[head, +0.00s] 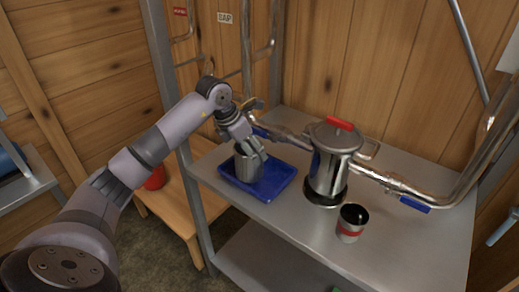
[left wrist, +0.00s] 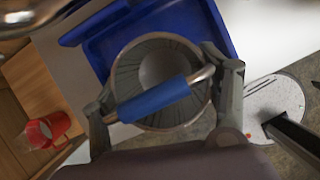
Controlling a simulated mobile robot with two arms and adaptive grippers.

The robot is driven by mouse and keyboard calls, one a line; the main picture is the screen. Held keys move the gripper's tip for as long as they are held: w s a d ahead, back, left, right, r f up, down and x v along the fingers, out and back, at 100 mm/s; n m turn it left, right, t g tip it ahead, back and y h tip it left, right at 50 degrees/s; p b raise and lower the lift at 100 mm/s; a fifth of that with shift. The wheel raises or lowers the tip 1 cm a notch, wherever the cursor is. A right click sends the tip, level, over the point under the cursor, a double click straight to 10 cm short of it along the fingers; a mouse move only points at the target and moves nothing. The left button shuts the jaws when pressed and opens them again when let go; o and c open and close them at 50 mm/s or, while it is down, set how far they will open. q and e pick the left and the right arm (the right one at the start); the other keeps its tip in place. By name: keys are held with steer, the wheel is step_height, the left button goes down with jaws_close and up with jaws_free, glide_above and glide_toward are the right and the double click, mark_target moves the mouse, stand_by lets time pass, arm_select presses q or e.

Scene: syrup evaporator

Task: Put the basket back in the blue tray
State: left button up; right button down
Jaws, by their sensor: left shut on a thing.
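The basket (head: 247,165) is a grey metal cylinder, standing upright over the left part of the blue tray (head: 279,184) in the head view. I cannot tell whether its base touches the tray. In the left wrist view the basket (left wrist: 140,72) shows its hollow inside, and its blue-sleeved handle (left wrist: 153,97) crosses its mouth. The blue tray (left wrist: 207,22) lies behind it there. My left gripper (head: 256,150) is above the basket, shut on the handle; in the left wrist view its fingers (left wrist: 158,98) sit at both ends of the blue sleeve. My right gripper is not in view.
A metal filter pot (head: 332,160) with a red-handled lid stands right of the tray, joined to pipes. A cup with a red band (head: 351,223) stands in front of it. A red container (head: 154,177) is on a lower wooden bench. The right shelf area is clear.

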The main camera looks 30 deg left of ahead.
arm_select(q)
steer(key=w+f, duration=0.1)
steer(key=w+d+f+p, duration=0.1)
steer(key=w, duration=0.1)
steer(key=shift+d+f, duration=0.15)
steer(key=shift+f, duration=0.05)
steer(key=shift+w+f, duration=0.2)
steer(key=shift+f, duration=0.05)
steer(key=shift+s, duration=0.1)
steer(key=shift+f, duration=0.15)
steer(key=o, duration=1.3)
steer(key=shift+c, duration=0.2)
